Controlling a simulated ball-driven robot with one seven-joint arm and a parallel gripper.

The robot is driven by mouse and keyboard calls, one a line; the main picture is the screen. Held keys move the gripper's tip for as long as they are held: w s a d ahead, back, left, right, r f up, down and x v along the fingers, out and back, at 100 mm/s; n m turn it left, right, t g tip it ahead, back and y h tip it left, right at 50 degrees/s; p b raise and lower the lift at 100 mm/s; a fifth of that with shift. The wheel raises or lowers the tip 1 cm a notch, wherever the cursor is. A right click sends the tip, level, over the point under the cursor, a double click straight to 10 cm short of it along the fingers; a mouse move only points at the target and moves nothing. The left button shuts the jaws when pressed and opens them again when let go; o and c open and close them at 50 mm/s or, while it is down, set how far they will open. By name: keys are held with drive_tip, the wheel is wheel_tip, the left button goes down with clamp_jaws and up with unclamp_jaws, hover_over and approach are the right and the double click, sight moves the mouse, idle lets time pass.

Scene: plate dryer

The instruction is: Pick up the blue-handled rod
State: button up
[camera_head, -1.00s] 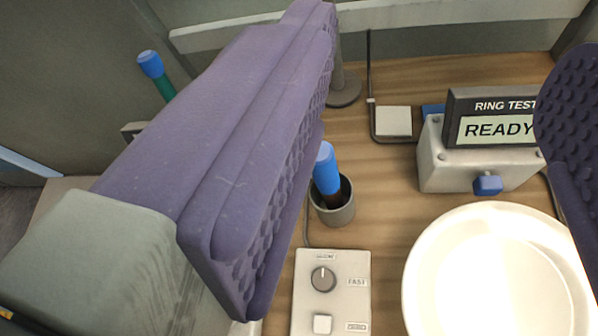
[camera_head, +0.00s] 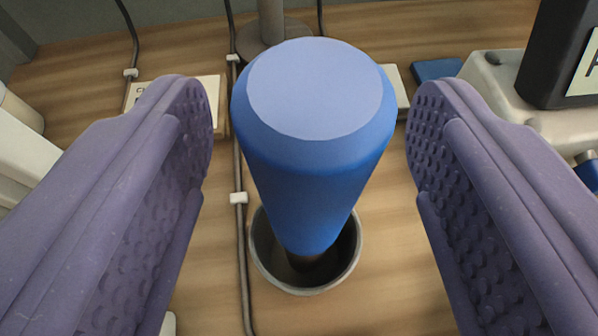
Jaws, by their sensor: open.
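The blue-handled rod (camera_head: 312,190) stands upright in a small grey cup (camera_head: 262,262). Its wide blue handle faces the camera, and a short dark shaft shows below it inside the cup; the rod's lower end is hidden. My gripper (camera_head: 312,135) is open, with one purple studded finger on each side of the handle. A gap shows between the handle and each finger, so neither appears to touch it.
A grey box with a dark display (camera_head: 555,60) stands at the right, partly behind the right finger. A round metal post base (camera_head: 272,36) is behind the handle. A cable (camera_head: 241,160) runs along the wooden top left of the cup. A pale plate (camera_head: 216,100) lies behind the left finger.

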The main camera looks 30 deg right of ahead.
drive_tip(key=x, duration=0.2)
drive_tip(key=shift+w+d+f, duration=0.2)
drive_tip(key=shift+w, duration=0.05)
drive_tip(key=shift+r, duration=0.1)
clamp_jaws()
